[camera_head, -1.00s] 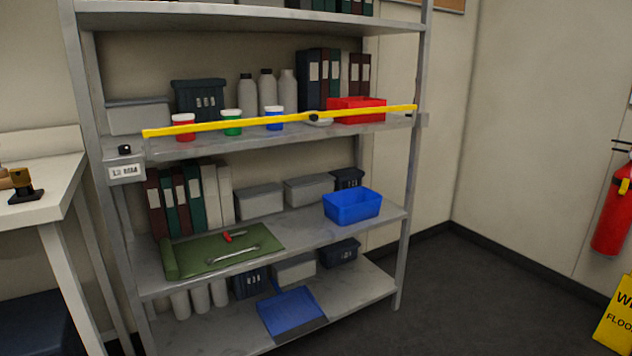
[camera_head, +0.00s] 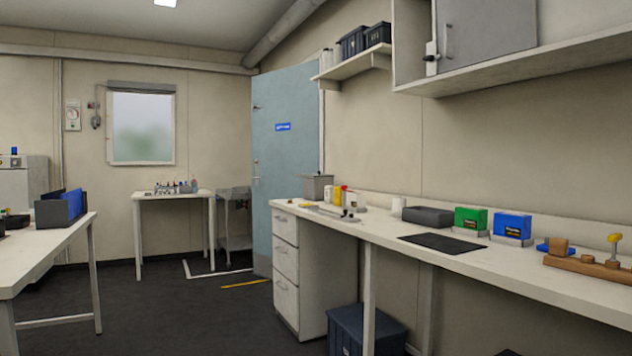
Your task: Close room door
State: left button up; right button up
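The room door (camera_head: 283,150) is a light blue panel with a small blue sign, in the middle of the head view at the far end of the room. It stands at an angle to the walls and appears to be swung open into the room. A small handle or lock (camera_head: 256,181) shows near its left edge. Its lower right part is hidden behind the workbench. The doorway itself is not clearly visible. Neither of my grippers is in view.
A long workbench (camera_head: 480,258) with drawers (camera_head: 286,268) runs along the right. Another table (camera_head: 50,253) stands at the left, and a small table (camera_head: 172,196) at the back wall. The dark floor (camera_head: 190,315) between them is free. A dark bin (camera_head: 366,333) sits under the bench.

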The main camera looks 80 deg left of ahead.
aim_at(286, 126)
jog(key=u, duration=2.8)
jog(key=i+u, duration=0.1)
jog(key=i, duration=0.8)
jog(key=i+u, duration=0.25)
jog(key=i, duration=0.55)
jog(key=i+l+u, duration=0.25)
jog(key=i, duration=0.6)
jog(key=i+u, duration=0.15)
jog(key=i, duration=3.3)
jog(key=i+z, duration=0.2)
jog(key=i, duration=0.3)
jog(key=i+z, duration=0.25)
jog(key=i, duration=0.3)
jog(key=i+j+z, duration=0.2)
jog(key=i, duration=0.3)
jog(key=i+z, duration=0.4)
jog(key=i+j+z, duration=0.15)
jog(key=i+z, duration=0.15)
jog(key=z, duration=0.15)
jog(key=i+j+z, duration=0.25)
jog(key=z, duration=0.15)
jog(key=i, duration=0.1)
